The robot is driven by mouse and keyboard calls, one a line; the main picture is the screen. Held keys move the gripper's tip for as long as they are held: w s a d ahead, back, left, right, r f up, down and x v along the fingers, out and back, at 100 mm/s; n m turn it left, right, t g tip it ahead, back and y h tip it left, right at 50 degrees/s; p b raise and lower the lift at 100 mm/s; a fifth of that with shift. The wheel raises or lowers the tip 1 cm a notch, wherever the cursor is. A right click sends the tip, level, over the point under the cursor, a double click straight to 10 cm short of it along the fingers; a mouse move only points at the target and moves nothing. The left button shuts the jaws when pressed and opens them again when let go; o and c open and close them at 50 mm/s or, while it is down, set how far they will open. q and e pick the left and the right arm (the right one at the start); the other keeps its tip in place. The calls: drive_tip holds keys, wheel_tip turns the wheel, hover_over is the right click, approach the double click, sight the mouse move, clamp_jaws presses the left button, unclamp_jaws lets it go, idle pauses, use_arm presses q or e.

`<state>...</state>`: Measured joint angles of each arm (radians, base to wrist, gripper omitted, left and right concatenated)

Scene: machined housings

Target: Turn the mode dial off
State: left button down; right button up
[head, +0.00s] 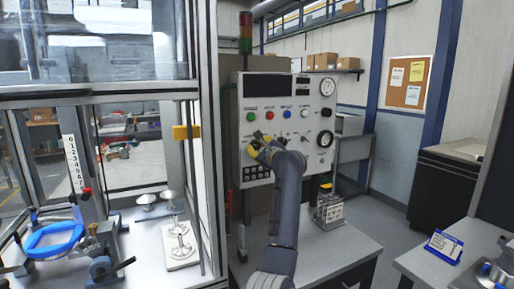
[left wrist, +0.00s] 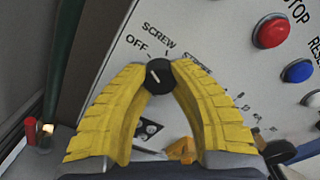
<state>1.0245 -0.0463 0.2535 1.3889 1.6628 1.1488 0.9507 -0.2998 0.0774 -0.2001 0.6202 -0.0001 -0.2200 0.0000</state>
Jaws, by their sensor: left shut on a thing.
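The mode dial (left wrist: 159,76) is a round black knob with a short white mark on a light grey panel. The printed words OFF and SCREW stand just above it in the left wrist view. The mark slants up and to the left; I cannot tell exactly which word it points at. My left gripper (left wrist: 160,72) has yellow ribbed fingers, shut on the dial from both sides. In the head view the left gripper (head: 258,146) is at the lower left of the control panel (head: 286,108), and the dial is hidden there.
Red (left wrist: 271,30) and blue (left wrist: 299,71) buttons sit to the right of the dial. A signal tower (head: 245,32) stands above the panel. A metal block (head: 328,210) stands on the table below.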

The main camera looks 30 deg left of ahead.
use_arm(q)
drive_tip(key=shift+w+f+n, duration=0.1)
drive_tip(key=shift+f+n, duration=0.15)
drive_tip(key=shift+n, duration=0.15)
drive_tip(key=c, duration=1.4)
unclamp_jaws()
drive_tip(key=o, duration=0.4)
drive_tip(key=shift+r, duration=0.1)
drive_tip(key=shift+o, duration=0.2)
drive_tip(key=v, duration=1.2)
